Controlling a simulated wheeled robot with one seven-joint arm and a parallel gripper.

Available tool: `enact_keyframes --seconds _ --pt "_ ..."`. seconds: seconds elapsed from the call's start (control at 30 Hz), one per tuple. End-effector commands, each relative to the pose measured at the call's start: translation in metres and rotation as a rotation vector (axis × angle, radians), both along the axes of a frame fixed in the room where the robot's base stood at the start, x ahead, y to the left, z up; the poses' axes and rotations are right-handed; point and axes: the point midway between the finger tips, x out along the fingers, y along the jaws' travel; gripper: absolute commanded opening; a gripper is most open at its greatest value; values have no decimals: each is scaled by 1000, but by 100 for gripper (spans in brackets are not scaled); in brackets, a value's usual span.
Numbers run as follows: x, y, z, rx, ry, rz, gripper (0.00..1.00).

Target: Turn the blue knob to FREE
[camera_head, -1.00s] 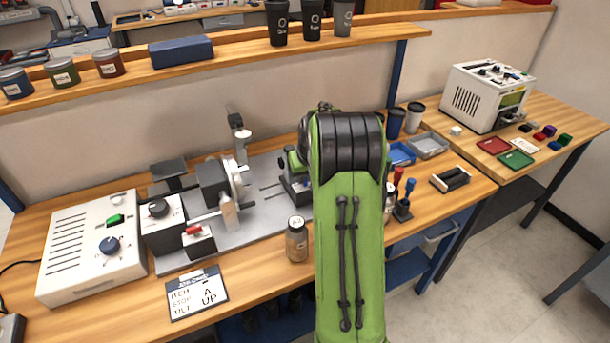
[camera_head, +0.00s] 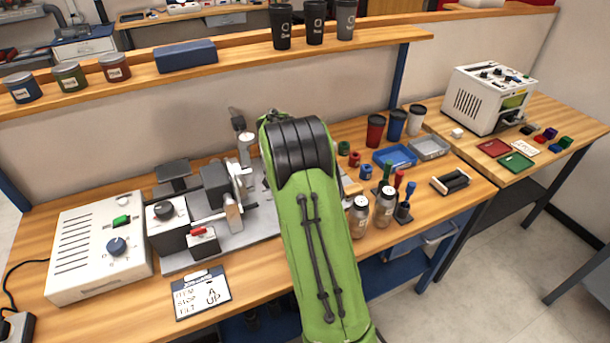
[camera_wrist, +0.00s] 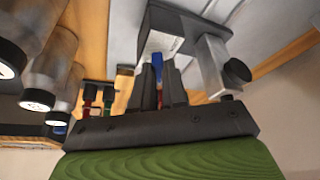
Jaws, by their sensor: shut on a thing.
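My gripper (camera_wrist: 160,92) shows in the wrist view, with its two dark fingers close together around a small blue part with red beside it. The blue part (camera_wrist: 158,68) looks like a knob below a grey block (camera_wrist: 168,38); no FREE label is readable. In the head view my green arm hides the gripper and whatever it holds. Another blue knob (camera_head: 117,246), round with a pointer, is on the front of the white box (camera_head: 75,240) at the left, apart from my arm. The grey machine (camera_head: 215,190) stands right of that box.
A card (camera_head: 200,293) lies at the table's front. Two capped jars (camera_head: 372,211) stand close right of my arm. Blue and grey trays (camera_head: 395,156), cups (camera_head: 375,130) and red and blue handled tools (camera_head: 403,196) stand farther right. A shelf (camera_head: 230,62) runs behind.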

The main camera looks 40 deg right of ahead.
Motion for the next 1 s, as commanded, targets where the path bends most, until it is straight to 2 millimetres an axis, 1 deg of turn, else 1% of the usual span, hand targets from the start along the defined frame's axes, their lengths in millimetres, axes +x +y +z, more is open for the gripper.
enact_keyframes --seconds 0.2,0.5,0.7,1.0 --pt "3 1 2 1 0 -196 0" --pt "4 1 2 1 0 -412 0" --pt "5 1 1 1 -1 -499 0" --pt "5 0 1 1 -1 -548 0"
